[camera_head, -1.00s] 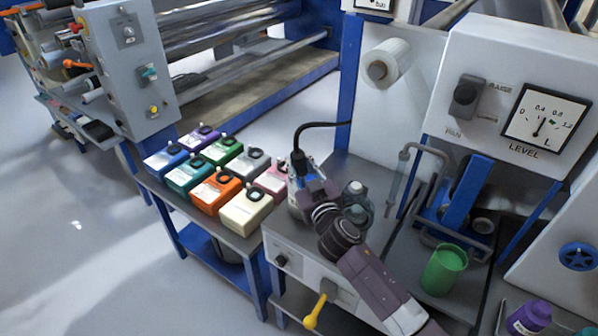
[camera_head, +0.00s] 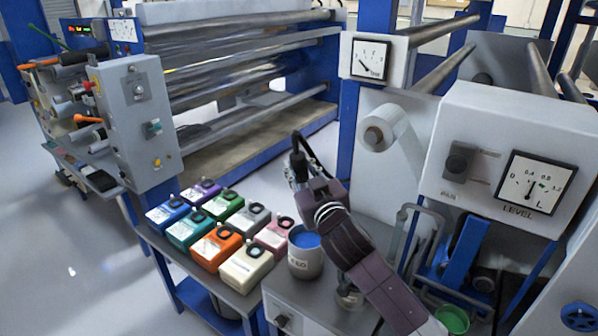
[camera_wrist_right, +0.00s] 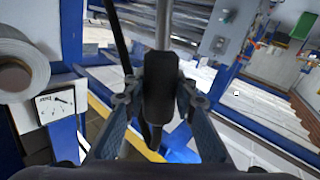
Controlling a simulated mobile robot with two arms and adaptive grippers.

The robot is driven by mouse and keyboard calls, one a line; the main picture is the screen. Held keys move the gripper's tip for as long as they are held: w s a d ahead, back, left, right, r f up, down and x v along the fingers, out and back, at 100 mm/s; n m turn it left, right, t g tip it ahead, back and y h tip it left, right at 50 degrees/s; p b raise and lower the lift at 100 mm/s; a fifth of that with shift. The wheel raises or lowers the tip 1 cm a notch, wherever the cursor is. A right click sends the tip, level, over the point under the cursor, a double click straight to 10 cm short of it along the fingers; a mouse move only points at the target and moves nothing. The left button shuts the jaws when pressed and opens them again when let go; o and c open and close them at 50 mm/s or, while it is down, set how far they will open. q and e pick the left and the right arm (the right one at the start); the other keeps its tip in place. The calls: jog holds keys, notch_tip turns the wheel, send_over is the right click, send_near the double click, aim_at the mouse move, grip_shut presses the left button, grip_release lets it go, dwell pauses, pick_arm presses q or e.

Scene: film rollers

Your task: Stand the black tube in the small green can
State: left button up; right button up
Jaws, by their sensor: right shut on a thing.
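My right gripper (camera_head: 300,168) is raised above the machine's bench, over and behind a grey can with blue contents. In the right wrist view its fingers (camera_wrist_right: 160,98) are shut on a black tube piece (camera_wrist_right: 160,80). A grey rod extends up from this piece in that view, and a black hose runs beside it. In the head view the tube shows only as a small dark shape (camera_head: 297,143) at the fingers. The small green can (camera_head: 453,319) is at the lower right, partly cut off by the frame edge. It is well away from the gripper. My left gripper is out of view.
The grey can (camera_head: 305,254) stands on the bench beside several coloured jugs (camera_head: 246,263). A blue bracket and grey bent pipe (camera_head: 405,222) stand behind the green can. The gauge panel (camera_head: 508,160) overhangs at right. A white roll (camera_head: 385,128) juts out behind my arm.

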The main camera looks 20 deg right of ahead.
jog(key=shift+r+p, duration=5.4)
jog(key=shift+r, duration=0.85)
jog(key=shift+f, duration=0.1)
